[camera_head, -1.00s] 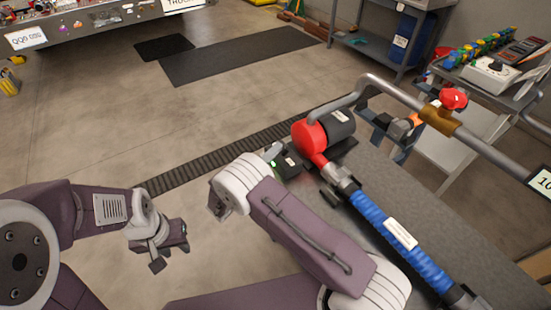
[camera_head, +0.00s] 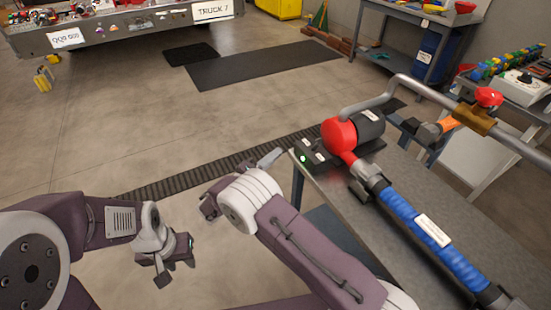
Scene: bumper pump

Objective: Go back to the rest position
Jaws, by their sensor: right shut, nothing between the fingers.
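My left gripper (camera_head: 175,268) hangs at the lower left over bare floor, with its two fingers apart and nothing seen between them. My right gripper (camera_head: 211,204) is shut and empty, mostly hidden behind the pale wrist of my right arm. It is left of the grey bench (camera_head: 408,185) and apart from it. On the bench lies the pump, with a red and black head (camera_head: 340,137), a blue-wrapped shaft (camera_head: 418,228) and a grey tube handle. Neither gripper touches the pump.
A ribbed floor strip (camera_head: 170,188) runs behind my grippers. A truck bumper (camera_head: 125,27) stands at the far left. A workbench with a blue drum (camera_head: 436,55) is at the back right.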

